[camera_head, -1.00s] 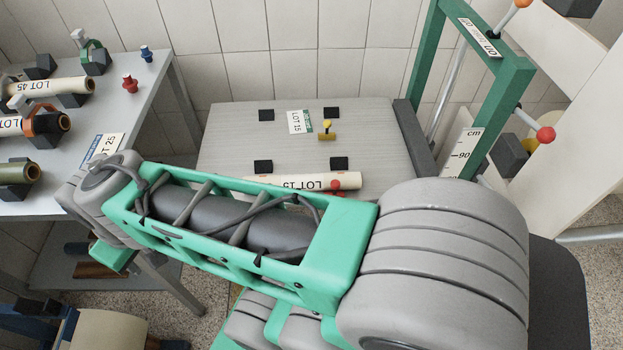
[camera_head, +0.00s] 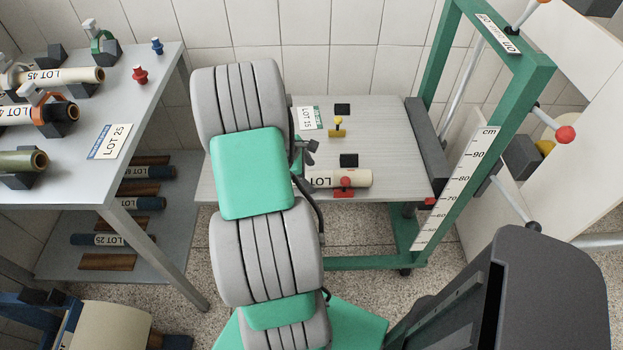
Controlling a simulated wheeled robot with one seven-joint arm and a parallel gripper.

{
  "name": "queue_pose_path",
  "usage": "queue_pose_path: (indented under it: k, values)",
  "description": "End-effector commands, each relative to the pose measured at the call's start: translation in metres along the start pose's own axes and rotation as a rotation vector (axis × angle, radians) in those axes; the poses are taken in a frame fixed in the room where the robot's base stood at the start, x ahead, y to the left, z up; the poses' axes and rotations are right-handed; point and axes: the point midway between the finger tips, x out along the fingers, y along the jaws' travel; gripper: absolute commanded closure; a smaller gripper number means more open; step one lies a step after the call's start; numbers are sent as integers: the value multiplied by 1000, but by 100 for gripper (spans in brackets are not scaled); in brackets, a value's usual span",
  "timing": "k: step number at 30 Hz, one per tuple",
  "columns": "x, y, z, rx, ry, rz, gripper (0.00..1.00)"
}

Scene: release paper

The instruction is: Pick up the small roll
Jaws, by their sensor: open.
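A small cream roll (camera_head: 356,178) marked LOT 15 lies on the grey table of the green-framed stand. My arm covers its left end. A red clamp-like piece (camera_head: 345,186) sits at its front side; I cannot tell whether it grips the roll. My arm stands upright across the picture, left of the roll.
The stand's table (camera_head: 395,135) holds black blocks (camera_head: 348,160), a yellow-topped piece (camera_head: 337,127) and a LOT 15 card (camera_head: 308,118). A green frame with a cm scale (camera_head: 462,180) rises on the right. The left bench (camera_head: 150,95) carries several other rolls.

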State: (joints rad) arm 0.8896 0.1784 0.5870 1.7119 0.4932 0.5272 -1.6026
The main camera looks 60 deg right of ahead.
Motion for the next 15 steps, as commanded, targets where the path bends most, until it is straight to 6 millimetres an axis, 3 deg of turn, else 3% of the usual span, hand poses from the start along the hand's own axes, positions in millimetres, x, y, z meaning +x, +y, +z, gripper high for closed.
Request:
queue_pose_path:
  k: [4,11,15]
  values:
    - [20,0,0,1,1,-1,24]
    - [21,0,-1,1,2,1,25]
    - [21,0,-1,1,2,1,37]
